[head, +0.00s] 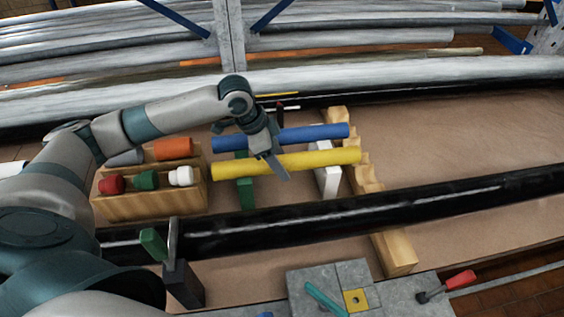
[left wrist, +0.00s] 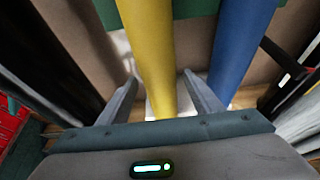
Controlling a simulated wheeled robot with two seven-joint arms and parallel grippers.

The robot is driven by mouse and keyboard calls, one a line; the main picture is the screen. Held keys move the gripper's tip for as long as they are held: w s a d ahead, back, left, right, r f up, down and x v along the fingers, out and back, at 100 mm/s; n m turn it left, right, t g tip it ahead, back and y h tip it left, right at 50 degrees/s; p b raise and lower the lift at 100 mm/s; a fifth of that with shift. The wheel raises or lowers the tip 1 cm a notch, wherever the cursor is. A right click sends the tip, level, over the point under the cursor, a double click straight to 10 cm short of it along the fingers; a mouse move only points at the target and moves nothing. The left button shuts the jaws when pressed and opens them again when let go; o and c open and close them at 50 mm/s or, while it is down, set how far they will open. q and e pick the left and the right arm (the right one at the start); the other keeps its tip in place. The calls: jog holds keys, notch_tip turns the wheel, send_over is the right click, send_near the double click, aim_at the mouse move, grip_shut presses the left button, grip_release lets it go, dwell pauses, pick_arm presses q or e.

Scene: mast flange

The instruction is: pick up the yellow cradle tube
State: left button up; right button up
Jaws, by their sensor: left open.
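The yellow cradle tube (head: 320,158) lies near level across a green support (head: 246,194) and a white support (head: 328,184), its right end at a notched wooden rack (head: 366,181). My left gripper (head: 274,166) is over the tube's middle, pointing down, with its fingers open. In the left wrist view the yellow tube (left wrist: 150,45) runs between the two open fingers (left wrist: 163,92), with a gap visible on each side. Whether the fingertips reach below the tube is hard to tell. My right gripper is not in view.
A blue tube (head: 315,134) lies parallel just behind the yellow one, close outside one finger in the wrist view (left wrist: 238,45). A wooden box (head: 150,206) with coloured cylinders stands left. A long black pipe (head: 330,214) crosses in front. The brown surface at right (head: 460,140) is clear.

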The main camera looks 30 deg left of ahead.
aim_at(286, 158)
pick_arm(q)
jog(key=c, duration=1.4)
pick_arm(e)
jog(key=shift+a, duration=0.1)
pick_arm(q)
jog(key=shift+r, duration=0.1)
